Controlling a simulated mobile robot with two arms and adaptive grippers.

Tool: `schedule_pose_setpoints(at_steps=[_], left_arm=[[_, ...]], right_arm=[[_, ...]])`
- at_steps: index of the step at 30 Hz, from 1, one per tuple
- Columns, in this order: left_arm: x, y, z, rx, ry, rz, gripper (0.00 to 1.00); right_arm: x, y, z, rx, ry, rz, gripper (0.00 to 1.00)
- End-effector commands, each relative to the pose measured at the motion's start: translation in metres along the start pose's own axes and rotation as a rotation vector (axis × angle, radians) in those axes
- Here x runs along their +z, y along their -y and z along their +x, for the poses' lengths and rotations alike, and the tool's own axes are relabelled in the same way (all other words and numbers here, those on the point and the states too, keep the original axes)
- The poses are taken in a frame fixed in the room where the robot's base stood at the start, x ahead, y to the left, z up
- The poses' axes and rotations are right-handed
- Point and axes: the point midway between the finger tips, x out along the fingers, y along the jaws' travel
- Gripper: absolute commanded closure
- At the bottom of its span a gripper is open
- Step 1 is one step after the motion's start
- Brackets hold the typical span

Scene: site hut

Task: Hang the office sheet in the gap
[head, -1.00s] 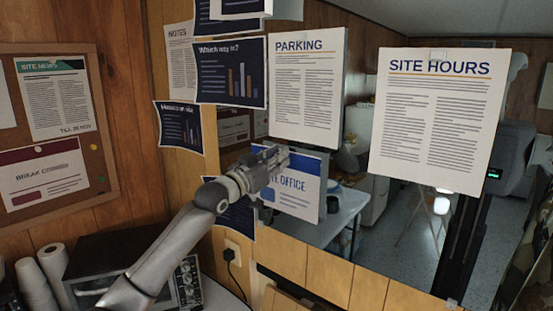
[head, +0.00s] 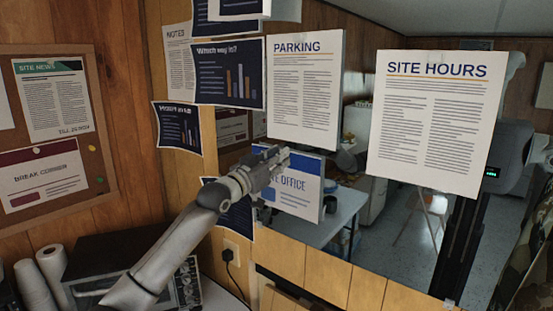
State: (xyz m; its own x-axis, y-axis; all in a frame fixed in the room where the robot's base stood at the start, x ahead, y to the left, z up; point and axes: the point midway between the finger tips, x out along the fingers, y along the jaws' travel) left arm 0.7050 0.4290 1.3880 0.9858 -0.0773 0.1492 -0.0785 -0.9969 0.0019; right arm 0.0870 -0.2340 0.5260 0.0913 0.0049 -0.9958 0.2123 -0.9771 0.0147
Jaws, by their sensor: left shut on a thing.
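The office sheet (head: 298,203), white with a blue top band and partly readable "OFFICE", is at my left gripper (head: 270,170), which is shut on its upper left part and hides some of its lettering. The sheet is just below the parking sheet (head: 305,105). The site hours sheet (head: 427,125) hangs to the right, with a small clip at its top. The gap between these two sheets is empty, and a room with a table shows through or in the glassy surface there. My right gripper is not in view.
Several dark and white papers, one a chart sheet (head: 230,72), crowd the left of the parking sheet. A cork board (head: 95,130) is on the left wall. Paper rolls (head: 52,265) and a dark appliance (head: 115,255) stand below, near my left arm.

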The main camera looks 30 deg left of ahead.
Motion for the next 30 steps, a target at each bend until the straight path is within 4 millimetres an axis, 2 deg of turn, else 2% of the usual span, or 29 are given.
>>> schedule_pose_setpoints(at_steps=[30], left_arm=[[0.0009, -0.0002, 0.0082, 0.0, -0.001, 0.001, 1.0]], right_arm=[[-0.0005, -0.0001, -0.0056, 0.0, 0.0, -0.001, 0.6]])
